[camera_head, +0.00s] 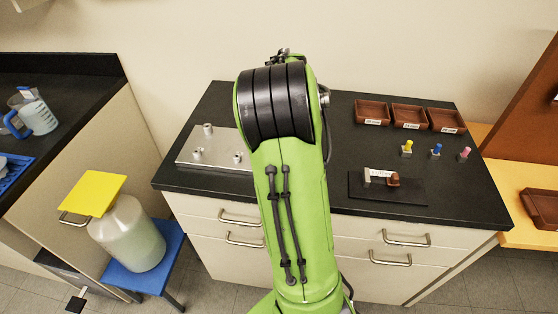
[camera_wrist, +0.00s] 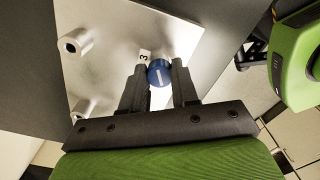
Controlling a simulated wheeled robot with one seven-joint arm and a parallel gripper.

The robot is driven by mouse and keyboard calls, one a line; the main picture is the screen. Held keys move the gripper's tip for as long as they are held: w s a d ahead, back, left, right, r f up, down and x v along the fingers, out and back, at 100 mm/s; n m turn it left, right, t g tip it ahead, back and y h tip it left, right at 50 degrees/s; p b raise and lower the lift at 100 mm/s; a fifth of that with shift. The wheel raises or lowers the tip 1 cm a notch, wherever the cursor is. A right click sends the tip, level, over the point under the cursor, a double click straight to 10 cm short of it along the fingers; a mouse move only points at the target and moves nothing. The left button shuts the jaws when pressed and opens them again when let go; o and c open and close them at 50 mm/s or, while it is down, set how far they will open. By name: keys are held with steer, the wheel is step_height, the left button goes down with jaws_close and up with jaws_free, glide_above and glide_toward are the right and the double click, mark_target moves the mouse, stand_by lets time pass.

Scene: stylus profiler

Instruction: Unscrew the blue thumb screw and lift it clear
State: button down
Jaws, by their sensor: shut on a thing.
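The blue thumb screw (camera_wrist: 158,76) shows in the wrist view as a round blue head with a pale line across it. It sits over the metal plate (camera_wrist: 190,30), beside a small white tag marked 3 (camera_wrist: 143,56). My gripper (camera_wrist: 160,68) has its two dark fingers on either side of the blue head and is shut on it. The screw's shank and thread are hidden beneath the head, so I cannot tell how far it is in. In the head view my arm hides the gripper and the screw; the plate (camera_head: 190,149) shows at the arm's left.
Metal posts stand on the plate, one (camera_wrist: 75,42) left of the fingers. Right of my arm are brown trays (camera_head: 371,112), small yellow (camera_head: 407,147), blue (camera_head: 436,150) and pink (camera_head: 464,154) topped pieces, and a dark mat (camera_head: 400,195) with parts on it.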

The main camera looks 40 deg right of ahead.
steer(key=n, duration=0.2)
steer(key=shift+n, duration=0.3)
steer(key=shift+f, duration=0.1)
